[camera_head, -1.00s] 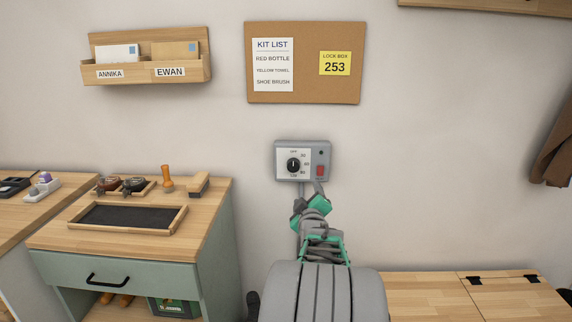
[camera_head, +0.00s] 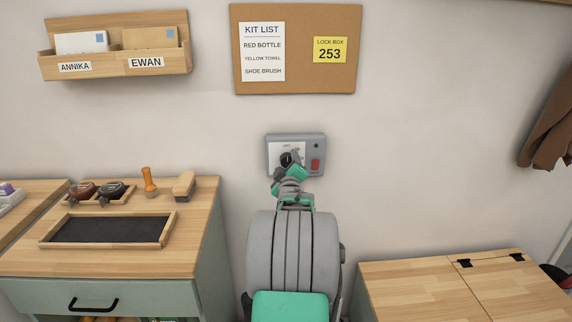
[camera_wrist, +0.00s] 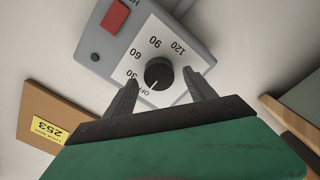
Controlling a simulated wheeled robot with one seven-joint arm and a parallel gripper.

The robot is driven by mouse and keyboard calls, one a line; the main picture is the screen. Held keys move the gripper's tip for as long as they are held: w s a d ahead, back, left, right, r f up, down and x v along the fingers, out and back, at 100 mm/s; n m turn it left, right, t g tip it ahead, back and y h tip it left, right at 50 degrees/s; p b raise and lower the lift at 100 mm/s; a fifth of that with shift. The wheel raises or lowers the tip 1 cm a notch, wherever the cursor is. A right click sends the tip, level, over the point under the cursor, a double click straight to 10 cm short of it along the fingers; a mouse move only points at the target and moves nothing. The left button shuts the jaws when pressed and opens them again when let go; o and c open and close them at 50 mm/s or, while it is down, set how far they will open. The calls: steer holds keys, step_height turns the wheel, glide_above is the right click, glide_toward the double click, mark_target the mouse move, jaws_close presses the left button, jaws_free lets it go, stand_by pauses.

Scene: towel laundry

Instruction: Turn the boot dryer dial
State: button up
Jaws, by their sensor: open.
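The boot dryer control is a grey wall box (camera_head: 316,145) with a white dial plate and a red switch (camera_head: 315,165). In the head view my gripper (camera_head: 285,168) is in front of the box and covers the lower part of the plate. The black dial (camera_wrist: 159,73) shows between my fingers in the wrist view, and its top shows in the head view (camera_head: 286,159). The wrist view is turned, with OFF, 30, 60, 90 and 120 around the dial. Its white mark points toward OFF. My gripper (camera_wrist: 160,92) is open, one finger on each side of the dial, with gaps visible.
A corkboard (camera_head: 300,85) hangs above the box and a letter rack (camera_head: 120,66) at the upper left. A cabinet (camera_head: 105,262) with a tray and brushes stands left. A wooden bench top (camera_head: 420,290) is at the right. The wall around the box is clear.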

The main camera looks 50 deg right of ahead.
steer(key=shift+c, duration=0.2)
steer(key=c, duration=1.3)
steer(key=shift+f+m+b, duration=0.15)
steer(key=shift+m+b, duration=0.15)
steer(key=shift+b, duration=0.15)
steer(key=m+b, duration=0.2)
steer(key=b, duration=0.1)
steer(key=shift+f, duration=0.1)
steer(key=m+b, duration=0.5)
steer(key=shift+s+d+m, duration=0.1)
steer(key=shift+m, duration=0.3)
steer(key=m+b, duration=0.2)
steer(key=m, duration=0.2)
steer(key=shift+s+m+b, duration=0.1)
steer(key=shift+m+b, duration=0.2)
steer(key=shift+b, duration=0.1)
steer(key=m+b, duration=0.1)
steer(key=m, duration=0.1)
steer(key=m+b, duration=0.1)
steer(key=m, duration=0.1)
steer(key=shift+d+r+m, duration=0.15)
steer(key=shift+r+m, duration=0.05)
steer(key=shift+m, duration=0.2)
